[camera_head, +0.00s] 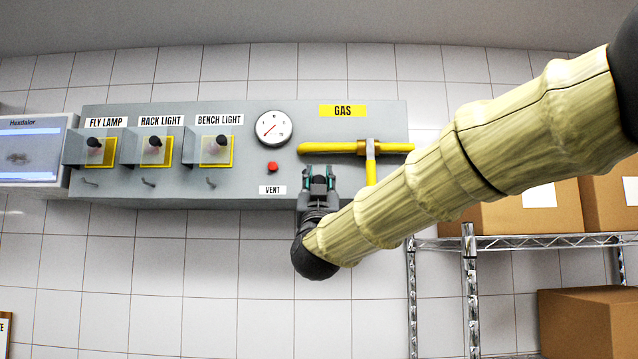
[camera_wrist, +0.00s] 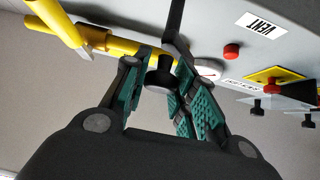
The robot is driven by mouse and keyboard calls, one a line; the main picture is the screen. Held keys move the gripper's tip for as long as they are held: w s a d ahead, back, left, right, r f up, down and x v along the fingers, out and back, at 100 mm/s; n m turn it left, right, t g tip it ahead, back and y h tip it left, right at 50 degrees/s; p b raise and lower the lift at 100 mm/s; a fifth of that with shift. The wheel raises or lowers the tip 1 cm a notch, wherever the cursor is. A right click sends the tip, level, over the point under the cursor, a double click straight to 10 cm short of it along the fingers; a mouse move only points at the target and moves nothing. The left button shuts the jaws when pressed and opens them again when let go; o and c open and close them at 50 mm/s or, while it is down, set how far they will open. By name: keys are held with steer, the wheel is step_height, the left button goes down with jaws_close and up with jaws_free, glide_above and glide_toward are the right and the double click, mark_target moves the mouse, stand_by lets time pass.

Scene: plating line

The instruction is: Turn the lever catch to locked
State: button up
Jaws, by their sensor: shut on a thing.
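My gripper (camera_head: 318,172) is at the lower right part of the grey wall panel, right of the VENT label. In the wrist view, its green-padded fingers (camera_wrist: 160,85) are closed around a small dark round knob (camera_wrist: 160,68), which looks like the end of the lever catch. A dark bar (camera_wrist: 175,18) shows beyond the fingertips; I cannot tell whether it is part of the catch. In the head view my gripper hides most of the catch, so its angle is unclear.
Near my gripper are the yellow GAS handle (camera_head: 395,148), a red button (camera_head: 272,167) and a round gauge (camera_head: 273,128). Covered switches (camera_head: 155,150) line the panel's left, with a screen (camera_head: 32,150) beyond. Boxes (camera_head: 590,320) stand on a wire shelf at right.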

steer(key=shift+f+m+h+b, duration=0.2)
steer(key=shift+m+h+b, duration=0.15)
steer(key=shift+m+h, duration=0.15)
steer(key=m+h+b, duration=0.3)
steer(key=m+h, duration=0.1)
steer(key=shift+f+g, duration=0.15)
steer(key=shift+g, duration=0.25)
steer(key=m+g+h+b, duration=0.1)
steer(key=m+h+b, duration=0.1)
steer(key=m+h, duration=0.1)
steer(key=shift+m, duration=0.3)
steer(key=m+g+h+b, duration=0.2)
steer(key=m+g+h, duration=0.1)
steer(key=m, duration=0.2)
steer(key=shift+h, duration=0.4)
steer(key=m+g+h, duration=0.1)
steer(key=m, duration=0.1)
steer(key=m+g+b, duration=0.1)
steer(key=m+g, duration=0.1)
steer(key=shift+d+r+h, duration=0.1)
steer(key=shift+r+h, duration=0.1)
steer(key=shift+h, duration=0.2)
steer(key=m+g, duration=0.4)
steer(key=m, duration=0.1)
steer(key=shift+r, duration=0.1)
steer(key=shift+m+g+y+p, duration=0.65)
steer(key=shift+m+g, duration=0.55)
steer(key=shift+m, duration=0.6)
